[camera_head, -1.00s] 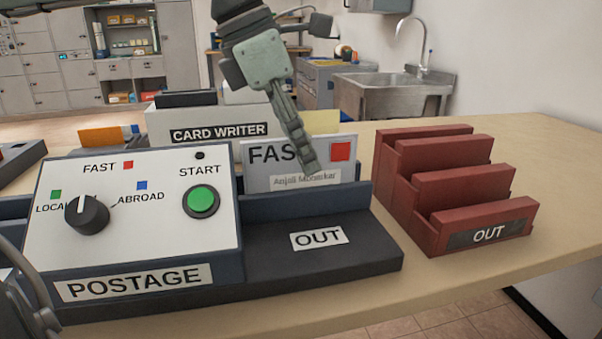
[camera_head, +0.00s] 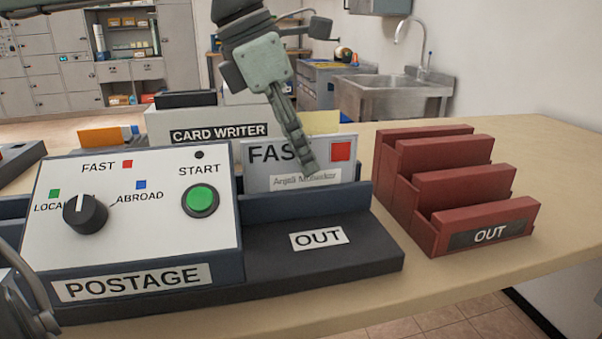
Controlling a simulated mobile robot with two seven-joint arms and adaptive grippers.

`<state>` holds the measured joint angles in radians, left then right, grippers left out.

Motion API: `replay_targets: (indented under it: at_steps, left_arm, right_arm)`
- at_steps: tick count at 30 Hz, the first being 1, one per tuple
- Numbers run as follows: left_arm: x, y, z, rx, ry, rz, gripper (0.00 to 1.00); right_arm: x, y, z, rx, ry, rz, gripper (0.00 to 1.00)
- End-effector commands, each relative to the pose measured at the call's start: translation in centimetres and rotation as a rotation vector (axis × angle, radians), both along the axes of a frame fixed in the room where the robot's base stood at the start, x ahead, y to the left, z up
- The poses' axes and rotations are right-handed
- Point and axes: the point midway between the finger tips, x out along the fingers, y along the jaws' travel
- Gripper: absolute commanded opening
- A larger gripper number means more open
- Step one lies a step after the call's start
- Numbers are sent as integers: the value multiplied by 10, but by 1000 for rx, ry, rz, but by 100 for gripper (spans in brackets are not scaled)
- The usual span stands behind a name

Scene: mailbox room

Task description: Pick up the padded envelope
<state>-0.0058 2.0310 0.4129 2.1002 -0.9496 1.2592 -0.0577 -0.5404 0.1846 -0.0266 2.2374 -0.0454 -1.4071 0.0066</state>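A pale grey-white envelope (camera_head: 262,178) stands upright in the slot at the back of the postage machine's OUT tray (camera_head: 290,262). It bears the word FAST, a red square and a name label; I cannot tell whether it is padded. My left gripper (camera_head: 308,168) reaches down from above, and its fingers cover part of the envelope's front face, hiding the end of FAST. The fingers show nearly edge-on and overlap, so their opening, and any grip on the envelope, cannot be made out. My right gripper cannot be identified in view.
The postage machine (camera_head: 140,215), with dial and green START button, stands at left. A red stepped OUT rack (camera_head: 430,185) stands to the right. The card writer (camera_head: 219,133) and a yellow item (camera_head: 322,122) are behind. The table's right side (camera_head: 560,190) is clear.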

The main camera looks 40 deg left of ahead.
Motion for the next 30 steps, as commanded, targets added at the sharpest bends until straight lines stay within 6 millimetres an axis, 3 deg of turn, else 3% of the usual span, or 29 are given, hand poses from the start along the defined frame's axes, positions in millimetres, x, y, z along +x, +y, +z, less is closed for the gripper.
replay_targets:
  at_steps: [1,4,21,26,30]
  left_arm:
    - [0,0,0,0,0,0,12]
    - [0,0,0,0,0,0,0]
    - [0,0,9,0,0,1,0]
    - [1,0,31,3,-4,1,0]
    - [1,0,62,2,-5,2,0]
  right_arm:
    - [0,0,0,0,1,0,34]
    - [-1,0,-1,0,2,0,34]
    - [-3,0,4,0,7,0,34]
    - [-2,0,3,1,3,1,34]
    - [-1,-1,-3,4,10,1,34]
